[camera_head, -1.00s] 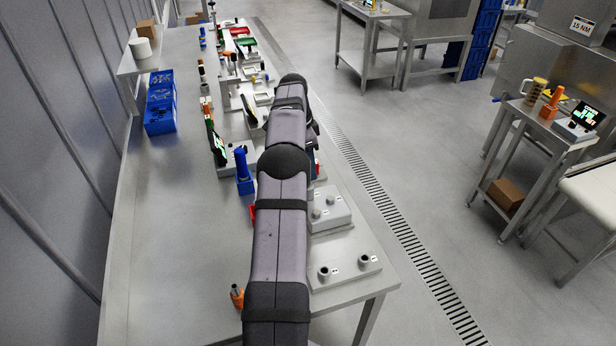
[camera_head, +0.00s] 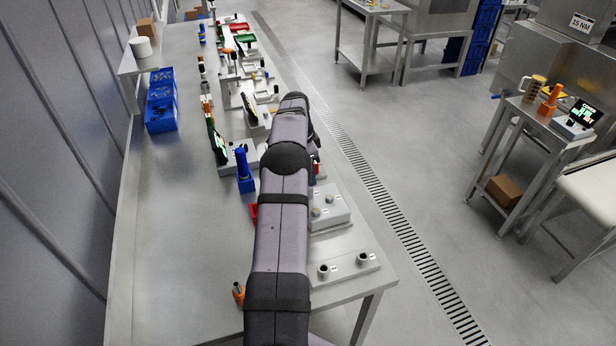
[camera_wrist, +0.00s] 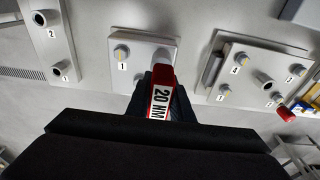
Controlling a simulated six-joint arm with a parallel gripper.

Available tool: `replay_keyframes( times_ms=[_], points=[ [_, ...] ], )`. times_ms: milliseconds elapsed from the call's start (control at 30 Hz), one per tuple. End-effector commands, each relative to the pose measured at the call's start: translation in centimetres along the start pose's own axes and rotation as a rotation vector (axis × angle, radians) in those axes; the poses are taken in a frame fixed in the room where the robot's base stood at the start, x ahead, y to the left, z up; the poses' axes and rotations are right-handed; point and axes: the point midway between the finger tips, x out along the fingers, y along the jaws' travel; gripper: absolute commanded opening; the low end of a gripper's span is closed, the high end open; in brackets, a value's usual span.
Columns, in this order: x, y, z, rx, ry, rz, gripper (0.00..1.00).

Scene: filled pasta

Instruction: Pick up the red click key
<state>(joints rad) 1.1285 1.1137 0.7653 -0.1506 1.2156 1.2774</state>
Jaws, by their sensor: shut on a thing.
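The red click key (camera_wrist: 162,76), with a white "20 NM" label, shows in the middle of the wrist view. My gripper (camera_wrist: 160,98) is shut on it; its dark fingers lie on both sides of the key. The key's far end is in front of a light block marked 1 (camera_wrist: 122,70), and I cannot tell whether it touches the block. In the head view my arm hides the gripper, and I cannot make out the key there for certain.
In the wrist view, a two-post block (camera_wrist: 58,38) is at left and a numbered plate (camera_wrist: 245,70) at right, with another red-ended item (camera_wrist: 285,113) beside it. In the head view, blue bins (camera_head: 160,118) stand on the bench (camera_head: 165,230), whose left part is mostly clear.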

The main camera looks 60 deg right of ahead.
Motion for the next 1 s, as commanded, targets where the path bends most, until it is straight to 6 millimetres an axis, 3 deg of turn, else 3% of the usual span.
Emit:
replay_keyframes(
  times_ms=[433,800,1000],
  points=[
    [-1.6,-0.1,-0.3,0.001,0.002,-0.004,0.0],
    [-7.2,-0.2,-1.1,0.001,0.002,-0.005,0.0],
    [-9.3,-0.1,-1.4,0.001,0.001,-0.002,0.0]
  ],
)
